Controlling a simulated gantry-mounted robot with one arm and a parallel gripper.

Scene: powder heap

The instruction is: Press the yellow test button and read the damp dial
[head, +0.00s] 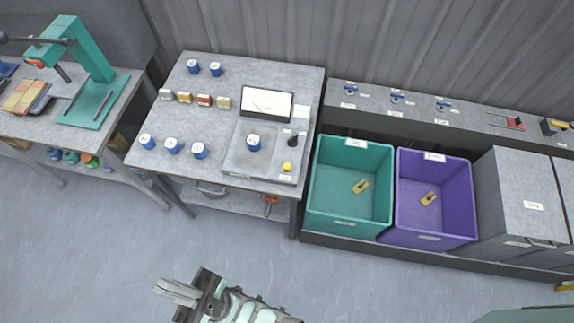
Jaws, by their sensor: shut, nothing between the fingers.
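The yellow button (287,167) sits at the front right corner of a grey test device (236,160) on the middle table. A dial (266,104) with a white face and black frame stands behind the device; its needle reading is too small to make out. A blue jar with a pale lid (254,142) stands on the device's plate. My gripper (160,289) is shut and empty, over the floor in front of the table, well apart from the button.
Several blue jars (172,146) and small blocks (204,100) stand on the table. A black knob (293,141) is behind the button. Teal (318,190) and purple (400,200) bins stand to the right. A teal press (84,60) stands left. The floor in front is clear.

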